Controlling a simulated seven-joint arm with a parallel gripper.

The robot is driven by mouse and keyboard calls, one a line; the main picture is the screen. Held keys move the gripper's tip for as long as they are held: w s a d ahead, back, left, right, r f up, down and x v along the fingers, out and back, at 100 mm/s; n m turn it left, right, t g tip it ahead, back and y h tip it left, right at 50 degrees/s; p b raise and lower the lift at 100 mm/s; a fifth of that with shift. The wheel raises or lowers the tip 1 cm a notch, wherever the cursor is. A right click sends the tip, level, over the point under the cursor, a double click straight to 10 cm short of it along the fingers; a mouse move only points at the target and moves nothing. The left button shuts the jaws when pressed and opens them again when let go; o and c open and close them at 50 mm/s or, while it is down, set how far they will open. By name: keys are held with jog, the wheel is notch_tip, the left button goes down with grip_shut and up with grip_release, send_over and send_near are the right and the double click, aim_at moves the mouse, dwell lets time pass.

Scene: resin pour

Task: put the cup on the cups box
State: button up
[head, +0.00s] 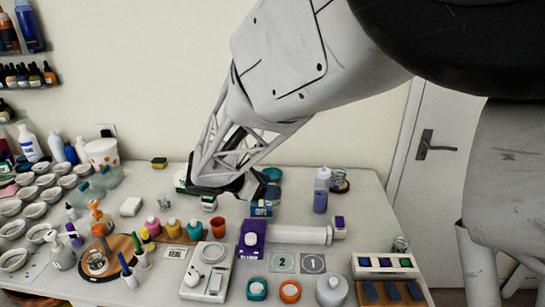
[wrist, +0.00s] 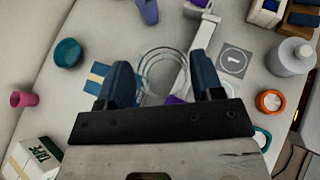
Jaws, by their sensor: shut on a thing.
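My gripper (wrist: 160,85) is shut on a clear, see-through cup (wrist: 160,72), whose round rims show between the two dark blue fingers in the wrist view. In the head view my gripper (head: 258,190) is above the back middle of the table, and I cannot make out the cup there. A small blue box with a pale tan band (wrist: 97,75) lies just left of the fingers in the wrist view. It also appears below my gripper in the head view (head: 261,209). It may be the cups box; its lettering is too small to read.
A teal bowl (wrist: 68,52), a pink cup (wrist: 23,98) and a white-green TAPE box (wrist: 34,158) stand left in the wrist view. A clear bottle with purple liquid (head: 321,190) and a long white dispenser (head: 290,234) stand nearby. Bottles and cups crowd the table's left.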

jog(key=w+a+f, duration=0.1)
jog(key=w+a, duration=0.3)
jog(key=w, duration=0.7)
jog(key=shift+a, duration=0.2)
jog(key=shift+f, duration=0.15)
jog(key=shift+f, duration=1.7)
jog(key=shift+f, duration=0.1)
jog(key=o, duration=0.9)
jog(key=shift+a+r, duration=0.1)
jog(key=shift+r, duration=0.1)
jog(key=v, duration=1.1)
jog(key=shift+s+a+r, duration=0.15)
jog(key=shift+a, duration=0.15)
